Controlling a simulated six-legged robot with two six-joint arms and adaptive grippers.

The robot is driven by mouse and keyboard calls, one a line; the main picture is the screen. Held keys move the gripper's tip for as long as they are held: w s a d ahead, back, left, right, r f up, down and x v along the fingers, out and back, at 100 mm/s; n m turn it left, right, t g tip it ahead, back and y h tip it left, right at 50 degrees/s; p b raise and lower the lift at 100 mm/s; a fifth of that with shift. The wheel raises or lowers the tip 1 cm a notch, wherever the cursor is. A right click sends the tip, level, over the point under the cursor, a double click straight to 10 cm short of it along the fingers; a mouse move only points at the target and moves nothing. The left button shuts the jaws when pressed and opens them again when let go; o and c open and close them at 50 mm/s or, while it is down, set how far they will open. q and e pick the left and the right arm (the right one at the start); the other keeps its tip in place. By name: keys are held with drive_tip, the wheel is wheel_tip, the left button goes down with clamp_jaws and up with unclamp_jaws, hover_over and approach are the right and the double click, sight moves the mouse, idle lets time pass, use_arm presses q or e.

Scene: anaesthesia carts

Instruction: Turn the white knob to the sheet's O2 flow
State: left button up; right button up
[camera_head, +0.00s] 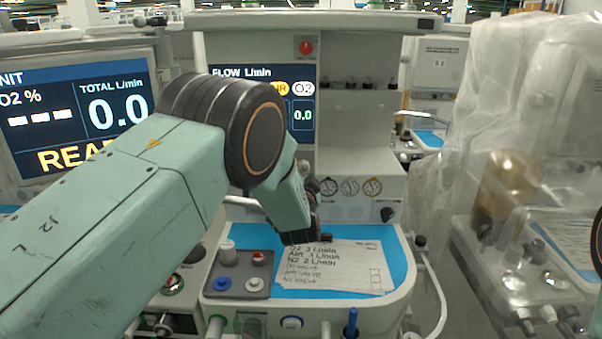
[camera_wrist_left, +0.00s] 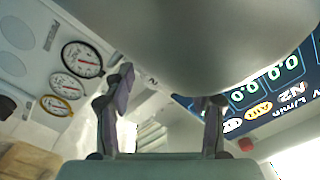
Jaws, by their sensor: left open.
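The white knob (camera_head: 227,252) stands on a small grey panel (camera_head: 246,284) at the cart's front left, with a red and a blue knob. The paper sheet (camera_head: 335,275) lies on the blue work surface to its right. Its handwritten top line starts with O2; I cannot read that digit surely. The flow screen (camera_head: 303,135) shows 0.0 under O2. My left gripper (camera_head: 316,212) is mostly hidden behind my left arm, above the sheet's back edge, apart from the knob. In the left wrist view its two fingers (camera_wrist_left: 168,92) are spread and empty. My right gripper is out of view.
A large monitor (camera_head: 88,105) reads total 0.0 at the left. Round gauges (camera_head: 350,187) sit on the cart's front behind the sheet. A plastic-draped cart (camera_head: 510,150) stands at the right.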

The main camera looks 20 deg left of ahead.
use_arm(q)
drive_tip(key=shift+w+d+f, duration=0.15)
drive_tip(key=shift+w+d, duration=0.05)
drive_tip(key=shift+d, duration=0.05)
drive_tip(key=shift+c, duration=1.3)
drive_tip(key=shift+s+a, duration=0.15)
drive_tip(key=shift+a, duration=0.05)
drive_tip(key=c, duration=0.5)
drive_tip(key=shift+d, duration=0.1)
drive_tip(key=c, duration=0.4)
drive_tip(key=shift+n, duration=0.3)
